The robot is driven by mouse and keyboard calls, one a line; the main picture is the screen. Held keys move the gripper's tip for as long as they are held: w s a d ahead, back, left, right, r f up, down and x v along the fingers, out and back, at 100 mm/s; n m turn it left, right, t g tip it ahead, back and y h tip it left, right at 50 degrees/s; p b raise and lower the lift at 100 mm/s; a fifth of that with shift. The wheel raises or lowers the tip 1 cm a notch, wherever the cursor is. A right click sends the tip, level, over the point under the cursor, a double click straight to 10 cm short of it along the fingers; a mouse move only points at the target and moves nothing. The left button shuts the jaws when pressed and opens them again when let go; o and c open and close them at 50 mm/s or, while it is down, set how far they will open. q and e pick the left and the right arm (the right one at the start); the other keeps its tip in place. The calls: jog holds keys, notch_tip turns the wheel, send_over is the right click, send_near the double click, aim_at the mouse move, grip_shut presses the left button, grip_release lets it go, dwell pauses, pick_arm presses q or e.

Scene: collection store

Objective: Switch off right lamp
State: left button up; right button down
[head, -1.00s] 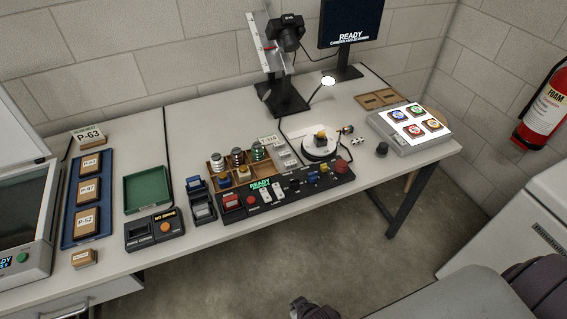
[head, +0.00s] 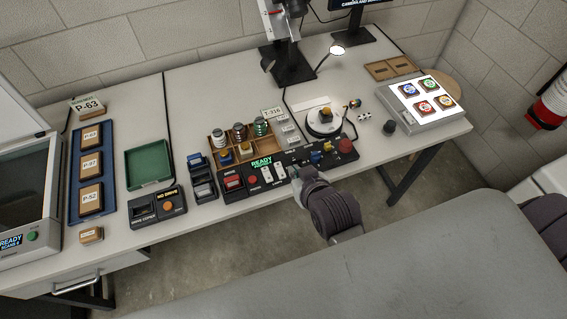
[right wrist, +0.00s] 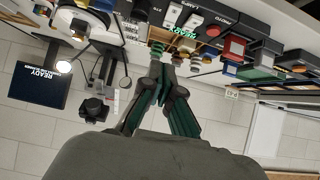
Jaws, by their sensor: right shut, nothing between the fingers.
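The control panel (head: 236,192) stands along the table's front edge. Two white rocker switches sit on it, the left one (head: 267,174) and the right one (head: 280,169); they also show in the right wrist view, near a "LAMPS" label. A round lamp (head: 338,50) glows white at the back of the table, and it also shows lit in the right wrist view (right wrist: 63,67). My right gripper (head: 297,173) is shut and empty, just right of the right rocker. Its fingertips (right wrist: 160,62) come together in the right wrist view. Contact cannot be told. My left gripper is out of view.
A wooden rack with spools (head: 218,156) stands behind the panel. A turntable (head: 324,120) and a lit light box (head: 440,115) lie to the right. A black knob (head: 389,127) stands between them. A green tray (head: 148,165) lies left.

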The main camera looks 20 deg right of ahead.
send_over(280, 163)
jog(key=s, duration=0.4)
jog(key=f, duration=0.2)
jog(key=f+p, duration=0.1)
jog(key=f, duration=0.2)
jog(key=shift+w+d+f, duration=0.1)
jog(key=shift+w+f, duration=0.1)
jog(key=shift+f, duration=0.15)
jog(key=f, duration=0.3)
jog(key=shift+w+f, duration=0.2)
jog(key=shift+w, duration=0.2)
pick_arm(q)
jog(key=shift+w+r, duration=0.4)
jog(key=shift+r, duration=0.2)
pick_arm(e)
jog(key=shift+f, duration=0.5)
jog(key=shift+w+r+p, duration=0.15)
jog(key=shift+p, duration=0.35)
jog(key=shift+w+f+g+p, duration=0.1)
jog(key=shift+f+g+p, duration=0.35)
jog(key=shift+p, duration=0.25)
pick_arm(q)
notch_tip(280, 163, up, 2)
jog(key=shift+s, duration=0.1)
pick_arm(e)
jog(key=shift+w, duration=0.1)
